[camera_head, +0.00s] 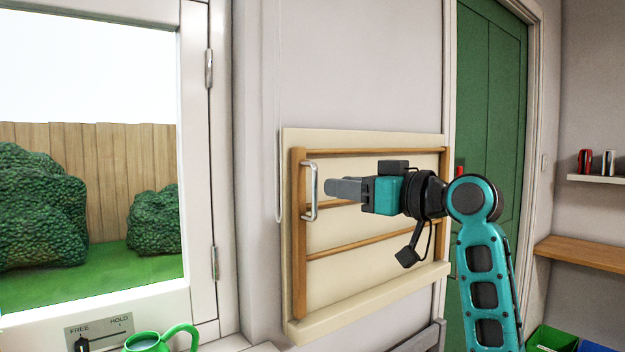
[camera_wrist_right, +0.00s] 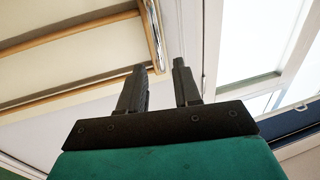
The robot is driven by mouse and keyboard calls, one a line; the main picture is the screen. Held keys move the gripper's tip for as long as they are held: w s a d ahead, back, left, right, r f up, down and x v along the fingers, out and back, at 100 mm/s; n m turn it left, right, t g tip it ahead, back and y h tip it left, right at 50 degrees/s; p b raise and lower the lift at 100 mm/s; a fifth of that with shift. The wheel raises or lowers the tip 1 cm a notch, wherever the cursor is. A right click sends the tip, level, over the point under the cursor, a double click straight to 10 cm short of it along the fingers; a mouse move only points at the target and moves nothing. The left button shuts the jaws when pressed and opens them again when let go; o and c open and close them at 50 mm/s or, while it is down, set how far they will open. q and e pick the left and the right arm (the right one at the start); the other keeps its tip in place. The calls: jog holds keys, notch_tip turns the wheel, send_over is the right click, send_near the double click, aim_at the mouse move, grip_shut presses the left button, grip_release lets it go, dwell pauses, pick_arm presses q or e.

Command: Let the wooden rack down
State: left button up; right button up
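The wooden rack (camera_head: 300,235) is folded up flat against a cream backing board (camera_head: 365,300) on the wall. It has several wooden rails and a shiny metal handle (camera_head: 311,192) on its left upright. My right gripper (camera_head: 330,189) is just right of the handle in the head view, apparently not gripping it. In the right wrist view my gripper (camera_wrist_right: 160,70) has its two dark fingers apart with nothing visibly held. The handle (camera_wrist_right: 154,38) shows beyond the left finger's tip there. My left gripper is out of view.
A plate (camera_head: 105,328) marked FREE and HOLD has its dark knob at the FREE side, at the bottom left. A green watering can (camera_head: 148,342) stands beside it. A window (camera_head: 95,150) is left, a green door (camera_head: 490,100) right. A wooden shelf (camera_head: 585,253) is far right.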

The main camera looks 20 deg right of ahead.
aim_at(317, 184)
jog(key=p+x, duration=0.1)
jog(key=x, duration=0.6)
jog(key=shift+w+a, duration=0.1)
jog(key=shift+w, duration=0.05)
jog(key=shift+c, duration=0.5)
grip_shut()
